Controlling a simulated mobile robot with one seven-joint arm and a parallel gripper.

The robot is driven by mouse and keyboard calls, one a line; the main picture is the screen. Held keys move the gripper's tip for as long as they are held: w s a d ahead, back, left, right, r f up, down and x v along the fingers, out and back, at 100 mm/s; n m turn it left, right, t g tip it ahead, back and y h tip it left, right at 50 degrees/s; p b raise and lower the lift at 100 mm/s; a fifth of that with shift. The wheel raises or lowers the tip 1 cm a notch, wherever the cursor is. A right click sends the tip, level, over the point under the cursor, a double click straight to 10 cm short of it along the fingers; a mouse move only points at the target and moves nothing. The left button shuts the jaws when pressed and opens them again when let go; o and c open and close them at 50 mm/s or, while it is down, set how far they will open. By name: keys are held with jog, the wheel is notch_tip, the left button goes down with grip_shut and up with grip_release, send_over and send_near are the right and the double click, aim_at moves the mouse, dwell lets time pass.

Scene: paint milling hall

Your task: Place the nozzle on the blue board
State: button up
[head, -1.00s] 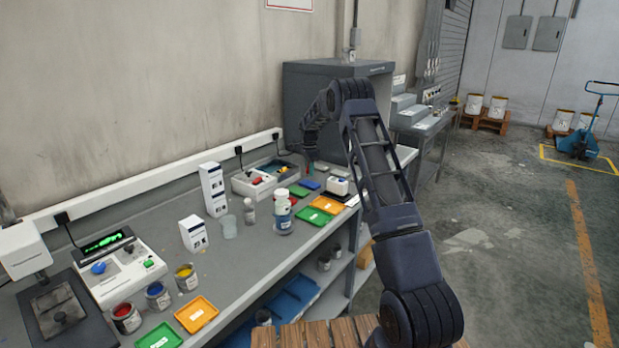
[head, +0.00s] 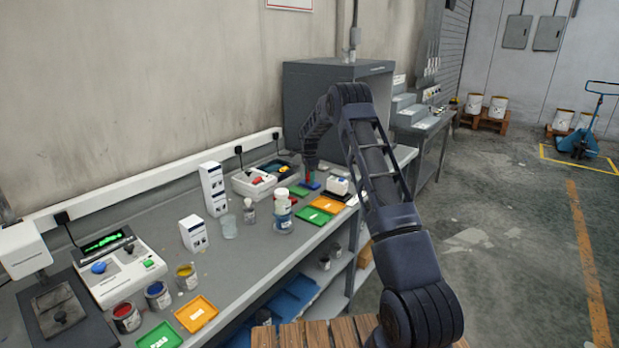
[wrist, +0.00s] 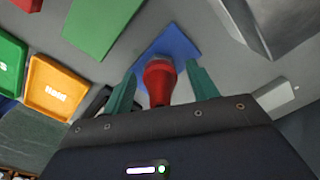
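The red nozzle (wrist: 160,82) is between my gripper's two teal fingers in the wrist view, with a gap showing on each side. It appears to stand on the blue board (wrist: 181,43), over its near part. My gripper (wrist: 160,82) is open around the nozzle. In the head view my gripper (head: 309,168) is low at the far part of the bench, with the red nozzle (head: 308,177) small beneath it, over the blue board (head: 314,187). The nozzle's lower end and its contact with the board are hard to see.
Green (head: 298,191) and orange (head: 326,205) boards lie near the blue one. A white device with a red part (head: 254,184) and a dark tray (head: 276,168) stand behind. A large grey cabinet (head: 325,110) is beyond. A bottle (head: 283,214) stands nearer.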

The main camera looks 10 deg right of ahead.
jog(key=shift+r, duration=0.1)
notch_tip(320, 180, up, 12)
jog(key=shift+s+r, duration=0.1)
jog(key=shift+r, duration=0.05)
jog(key=s+d+r+n+t, duration=0.1)
jog(key=s+d+r+n, duration=0.2)
jog(key=s+r, duration=0.6)
jog(key=s+d+r+n+t, duration=0.1)
jog(key=s+d+r+n, duration=0.1)
jog(key=s+r, duration=0.65)
jog(key=s+d+r+n, duration=0.3)
jog(key=s+r, duration=0.2)
jog(key=s, duration=0.8)
jog(key=s+d+f+n+t, duration=0.1)
jog(key=s+f+n, duration=0.1)
jog(key=s, duration=0.9)
jog(key=s+f+n, duration=0.2)
jog(key=s+n, duration=0.1)
jog(key=s, duration=0.8)
jog(key=s+d+f+n+t, duration=0.1)
jog(key=s+f+n, duration=0.1)
jog(key=s, duration=0.9)
jog(key=shift+d+f+n+t, duration=0.15)
jog(key=shift+d+n+t, duration=0.15)
jog(key=shift+n, duration=0.1)
